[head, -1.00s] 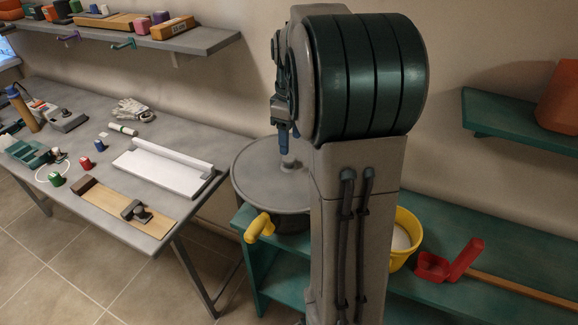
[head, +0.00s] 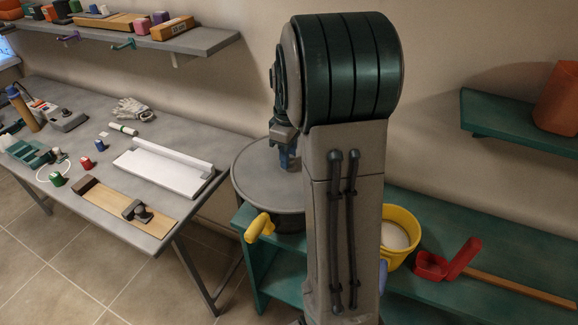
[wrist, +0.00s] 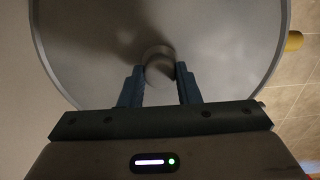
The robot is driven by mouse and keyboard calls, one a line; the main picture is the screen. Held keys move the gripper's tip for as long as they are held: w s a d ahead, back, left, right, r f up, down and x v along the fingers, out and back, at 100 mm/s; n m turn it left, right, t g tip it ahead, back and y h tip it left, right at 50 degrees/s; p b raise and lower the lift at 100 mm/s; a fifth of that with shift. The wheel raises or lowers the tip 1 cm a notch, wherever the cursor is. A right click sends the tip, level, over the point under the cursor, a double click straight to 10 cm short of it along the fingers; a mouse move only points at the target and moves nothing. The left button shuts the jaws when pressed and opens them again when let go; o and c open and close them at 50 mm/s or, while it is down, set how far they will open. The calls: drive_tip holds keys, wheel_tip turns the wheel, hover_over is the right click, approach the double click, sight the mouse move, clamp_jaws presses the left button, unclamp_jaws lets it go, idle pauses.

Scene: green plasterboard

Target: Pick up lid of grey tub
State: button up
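The grey tub's round lid (head: 262,183) lies on the tub (head: 290,224) on the green bench, partly hidden behind my arm. In the wrist view the lid (wrist: 85,45) fills most of the picture, with a round knob (wrist: 159,66) at its middle. My gripper (wrist: 157,76) has its two blue fingers on either side of the knob, spread apart. In the head view my gripper (head: 288,160) points down at the lid.
A yellow handle (head: 258,228) juts out at the tub's front left. A grey table (head: 150,230) with tools is at the left.

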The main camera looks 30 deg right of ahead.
drive_tip(key=r, duration=0.4)
drive_tip(key=shift+s+d+r+b, duration=0.2)
drive_tip(key=shift+d+r+b, duration=0.1)
drive_tip(key=shift+d+b, duration=0.1)
drive_tip(key=s+d+r+b, duration=0.1)
drive_tip(key=s+d+r, duration=0.5)
drive_tip(key=s+d, duration=0.1)
drive_tip(key=shift+s+d+r, duration=0.25)
drive_tip(key=shift+s+d, duration=0.1)
